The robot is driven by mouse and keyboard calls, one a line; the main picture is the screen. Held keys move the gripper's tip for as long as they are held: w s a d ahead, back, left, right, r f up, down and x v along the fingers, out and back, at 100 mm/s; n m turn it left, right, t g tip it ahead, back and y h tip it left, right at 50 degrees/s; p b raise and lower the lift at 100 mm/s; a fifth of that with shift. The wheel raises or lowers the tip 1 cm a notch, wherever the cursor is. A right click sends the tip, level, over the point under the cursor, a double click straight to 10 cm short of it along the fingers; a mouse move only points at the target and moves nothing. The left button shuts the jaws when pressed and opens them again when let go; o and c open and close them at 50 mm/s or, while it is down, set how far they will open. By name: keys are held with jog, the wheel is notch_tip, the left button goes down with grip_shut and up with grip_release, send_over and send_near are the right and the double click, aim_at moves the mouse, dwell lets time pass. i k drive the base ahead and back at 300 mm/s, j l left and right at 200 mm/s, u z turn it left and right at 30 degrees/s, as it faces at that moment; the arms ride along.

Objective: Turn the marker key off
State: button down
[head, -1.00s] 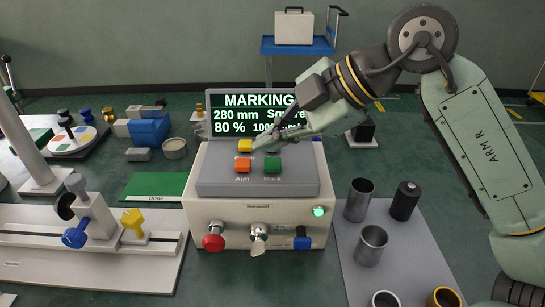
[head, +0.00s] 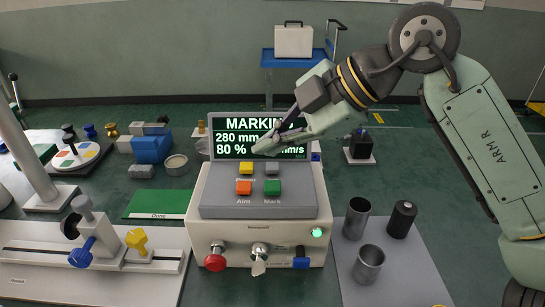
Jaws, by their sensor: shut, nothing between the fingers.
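The marker console (head: 215,232) is a pale box with a sloped grey panel. The silver key (head: 259,259) sits in a switch at the middle of its front face, its grip close to upright and slightly tilted. The screen (head: 228,138) behind the panel reads "MARKIN…", "280 mm" and "80 %", and is partly covered by my gripper. A green lamp (head: 317,232) glows on the front face. My gripper (head: 262,148) is shut and empty, above the back of the panel in front of the screen, well above and apart from the key.
A red knob (head: 215,258) and a blue part (head: 301,260) flank the key. Yellow, grey, orange and green buttons (head: 273,187) are on the panel. Metal cups (head: 368,264) stand on a grey mat at right; a slide fixture (head: 98,250) is at left.

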aim_at(258, 267)
jog(key=k, duration=1)
